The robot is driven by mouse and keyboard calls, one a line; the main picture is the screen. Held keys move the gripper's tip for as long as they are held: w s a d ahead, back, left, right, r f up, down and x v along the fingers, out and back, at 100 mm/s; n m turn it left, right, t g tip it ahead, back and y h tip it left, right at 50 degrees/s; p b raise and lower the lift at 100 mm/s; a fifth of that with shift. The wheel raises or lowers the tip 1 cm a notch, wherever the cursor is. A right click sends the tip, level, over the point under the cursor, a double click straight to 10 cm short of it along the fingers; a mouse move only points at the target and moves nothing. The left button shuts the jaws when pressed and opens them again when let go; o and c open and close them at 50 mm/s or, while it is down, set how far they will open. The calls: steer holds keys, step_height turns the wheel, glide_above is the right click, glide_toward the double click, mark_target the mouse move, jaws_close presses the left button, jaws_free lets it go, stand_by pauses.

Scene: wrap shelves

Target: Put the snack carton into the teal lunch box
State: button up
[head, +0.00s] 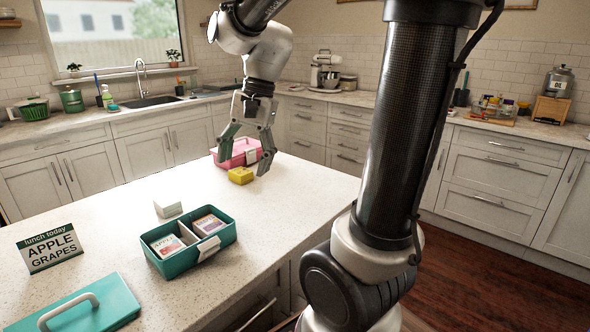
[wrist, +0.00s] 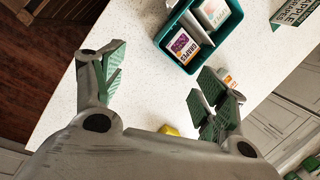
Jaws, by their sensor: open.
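The teal lunch box (head: 182,268) stands open on the white counter. It has two compartments: an apple carton (head: 167,246) is in the left one and a grapes carton (head: 208,225) in the right one. Both show in the wrist view, the grapes carton (wrist: 183,46) nearer. A small whitish carton (head: 168,209) lies on the counter just behind the box; in the wrist view this carton (wrist: 228,80) is partly hidden by a finger. My gripper (head: 245,162) is open and empty beyond the box, above a small yellow block (head: 240,176).
A pink box (head: 237,152) stands behind my gripper. A sign reading apple, grapes (head: 50,248) stands left of the teal box. A teal lid with a handle (head: 100,300) lies at the front left. The counter right of the teal box is clear.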

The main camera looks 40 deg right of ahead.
steer(key=s+d+n+t+h, duration=0.3)
steer(key=s+d+n, duration=0.3)
steer(key=s+n, duration=0.4)
steer(key=shift+s+d+n+t, duration=0.3)
steer(key=shift+s+d, duration=0.05)
steer(key=shift+s, duration=0.85)
